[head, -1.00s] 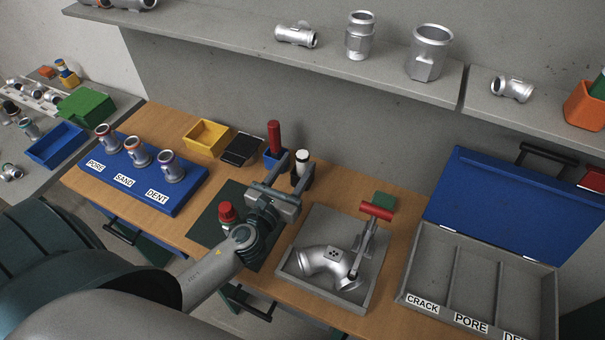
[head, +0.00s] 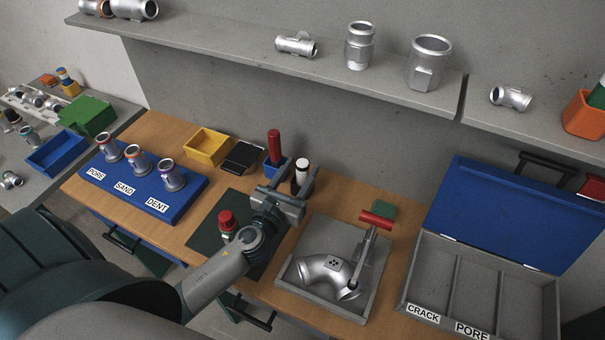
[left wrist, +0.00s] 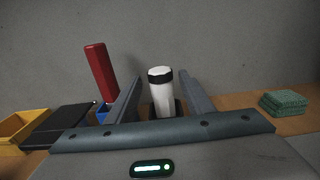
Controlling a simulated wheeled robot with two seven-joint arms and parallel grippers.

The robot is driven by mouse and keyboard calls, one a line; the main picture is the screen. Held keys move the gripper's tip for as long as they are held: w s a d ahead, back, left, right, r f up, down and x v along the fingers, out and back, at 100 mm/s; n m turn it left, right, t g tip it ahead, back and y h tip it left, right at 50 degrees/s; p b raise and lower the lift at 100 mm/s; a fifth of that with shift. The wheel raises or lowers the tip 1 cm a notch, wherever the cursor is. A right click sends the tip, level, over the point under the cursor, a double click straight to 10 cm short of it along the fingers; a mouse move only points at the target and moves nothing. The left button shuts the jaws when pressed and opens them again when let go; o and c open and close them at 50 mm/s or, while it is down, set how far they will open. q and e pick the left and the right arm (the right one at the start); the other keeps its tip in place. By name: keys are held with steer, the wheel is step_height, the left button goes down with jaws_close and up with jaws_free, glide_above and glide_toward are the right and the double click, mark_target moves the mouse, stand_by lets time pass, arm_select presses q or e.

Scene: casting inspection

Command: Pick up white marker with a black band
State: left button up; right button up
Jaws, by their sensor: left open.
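The white marker (head: 300,176) with a black band near its top stands upright at the back of the table. In the left wrist view the marker (left wrist: 162,97) shows between the two fingers, with a visible gap on each side. I cannot tell how deep the marker sits between the fingers. My right gripper is not in view.
A yellow bin (head: 207,143) and black tray (head: 243,155) lie further left. A grey tray (head: 287,277) with a pipe elbow and a green pad (head: 383,208) are right. A shelf (head: 240,58) runs above.

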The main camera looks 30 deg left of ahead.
arm_select(q)
steer(key=shift+w+r, duration=0.1)
steer(key=shift+w+r+p, duration=0.1)
steer(key=shift+w+p, duration=0.2)
steer(key=w, duration=0.1)
steer(key=w+p, duration=0.1)
steer(key=w, duration=0.1)
steer(key=shift+r, duration=0.3)
steer(key=shift+w+f, duration=0.15)
steer(key=shift+w, duration=0.55)
steer(key=c, duration=1.1)
steer(key=shift+c, duration=0.2)
